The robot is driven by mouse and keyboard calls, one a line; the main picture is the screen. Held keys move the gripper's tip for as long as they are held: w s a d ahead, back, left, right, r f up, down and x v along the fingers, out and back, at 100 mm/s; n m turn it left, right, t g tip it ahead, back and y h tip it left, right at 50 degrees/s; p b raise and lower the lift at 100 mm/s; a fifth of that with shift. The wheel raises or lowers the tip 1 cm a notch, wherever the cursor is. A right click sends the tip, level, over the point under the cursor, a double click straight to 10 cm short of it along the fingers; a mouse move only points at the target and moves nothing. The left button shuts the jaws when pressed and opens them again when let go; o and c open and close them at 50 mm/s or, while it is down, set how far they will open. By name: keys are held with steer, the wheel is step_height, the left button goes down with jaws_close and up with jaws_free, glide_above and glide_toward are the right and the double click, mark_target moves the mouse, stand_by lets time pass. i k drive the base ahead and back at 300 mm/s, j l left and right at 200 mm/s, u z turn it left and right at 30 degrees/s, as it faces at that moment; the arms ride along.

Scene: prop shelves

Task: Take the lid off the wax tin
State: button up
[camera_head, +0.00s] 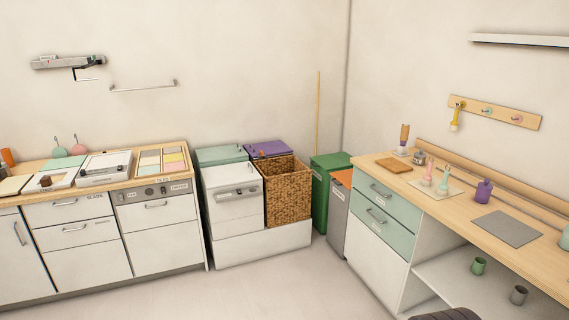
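A small metallic grey tin (419,158) stands towards the back of the right-hand wooden bench, near a brush-like item. It may be the wax tin, but it is too small to read a label or make out its lid clearly. My gripper does not show in this view. Nothing is seen touching the tin.
The right bench (462,208) also holds a brown board (394,165), pink and pale green items, a purple bottle (483,191) and a grey mat (509,228). Cups stand on the shelf below. A wicker basket (288,190) and bins stand in the corner. The floor (270,290) is clear.

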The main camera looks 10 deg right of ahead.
mark_target(421, 154)
steer(key=i+u, duration=0.2)
steer(key=i, duration=1.65)
steer(key=i+l+z, duration=0.15)
steer(key=i+z, duration=0.35)
steer(key=i, duration=0.15)
steer(key=i+z, duration=0.5)
steer(key=i+j+z, duration=0.45)
steer(key=i, duration=0.25)
steer(key=i+z, duration=0.45)
steer(key=i+j+z, duration=0.2)
steer(key=i+z, duration=0.25)
